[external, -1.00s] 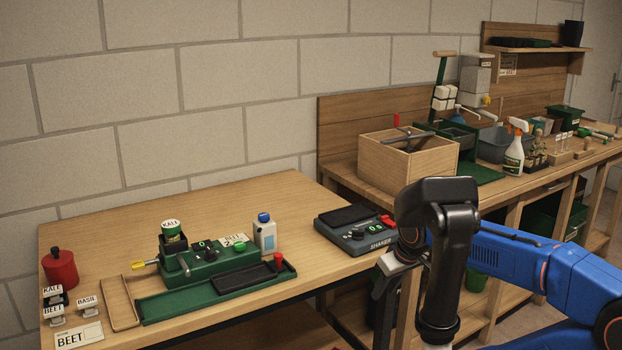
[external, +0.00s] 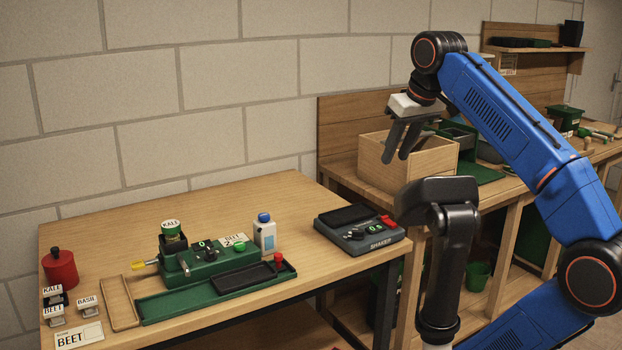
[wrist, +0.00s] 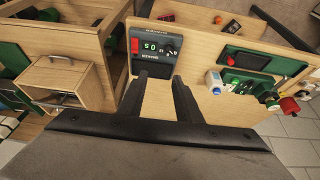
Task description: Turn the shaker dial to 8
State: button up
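The shaker (external: 360,232) is a dark grey box at the right end of the near table. It has a black plate on top, a red part at its right and a display with a green 0. My gripper (external: 404,158) is raised above and to the right of the shaker, fingers pointing down, apart and empty. It also shows in the wrist view (wrist: 160,76).
A green seeder-like device (external: 200,262) and a white bottle with a blue cap (external: 264,236) stand left of the shaker. An open wooden box (external: 385,172) is on the bench behind my gripper. The table between bottle and shaker is clear.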

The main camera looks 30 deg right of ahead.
aim_at(355, 229)
jog(key=w+a+n+g, duration=0.4)
jog(key=w+n+g, duration=0.1)
jog(key=w+n, duration=0.5)
jog(key=f, duration=2.2)
jog(key=shift+s+d, duration=0.1)
jog(key=shift+d, duration=0.1)
grip_shut()
